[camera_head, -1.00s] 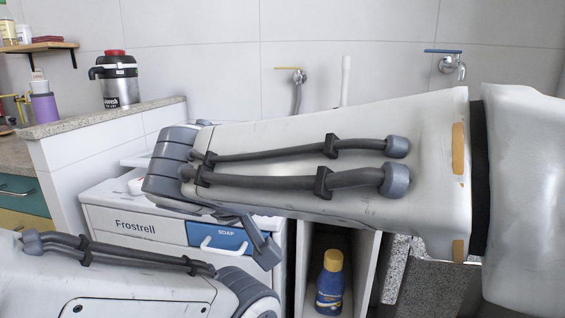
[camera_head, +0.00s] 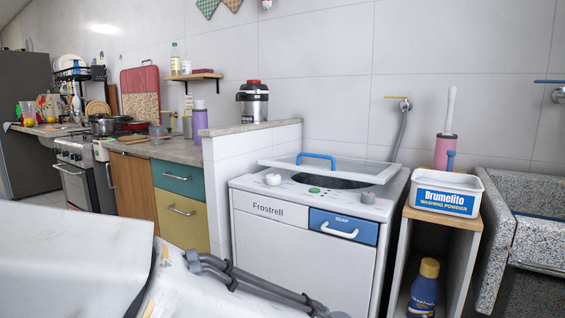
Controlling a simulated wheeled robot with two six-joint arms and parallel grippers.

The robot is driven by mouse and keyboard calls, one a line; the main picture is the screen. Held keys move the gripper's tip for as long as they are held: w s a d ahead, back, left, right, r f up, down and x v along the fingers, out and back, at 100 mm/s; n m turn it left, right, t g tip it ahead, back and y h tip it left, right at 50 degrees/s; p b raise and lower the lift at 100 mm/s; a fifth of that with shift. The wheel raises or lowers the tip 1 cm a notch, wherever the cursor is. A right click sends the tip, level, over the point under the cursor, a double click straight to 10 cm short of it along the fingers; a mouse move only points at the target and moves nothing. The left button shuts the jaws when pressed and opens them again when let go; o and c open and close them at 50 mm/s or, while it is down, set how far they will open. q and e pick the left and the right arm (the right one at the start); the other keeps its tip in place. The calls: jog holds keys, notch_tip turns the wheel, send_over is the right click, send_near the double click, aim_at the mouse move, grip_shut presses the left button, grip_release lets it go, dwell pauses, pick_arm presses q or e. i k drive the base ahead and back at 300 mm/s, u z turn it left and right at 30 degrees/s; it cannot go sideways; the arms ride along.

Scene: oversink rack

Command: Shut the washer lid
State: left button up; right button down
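The white washer (camera_head: 303,243), marked Frostrell, stands in the middle with a blue soap drawer on its front. Its lid (camera_head: 345,168) is a pale panel with a blue handle (camera_head: 317,157). The lid sits above the washer top at a low tilt, its front edge apart from the top. A dark round opening (camera_head: 330,181) shows under it. Part of my arm crosses the lower left, in front of the washer's lower left corner. Neither gripper is in view.
A white washing powder box (camera_head: 446,192) stands on a narrow shelf unit (camera_head: 465,230) right of the washer, with a blue bottle (camera_head: 423,290) inside. A stone sink (camera_head: 512,240) is further right. A low tiled wall (camera_head: 250,150) borders the washer's left.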

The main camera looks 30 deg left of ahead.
aim_at(360, 171)
jog(key=u, duration=0.5)
jog(key=i, duration=0.95)
jog(key=z, duration=0.3)
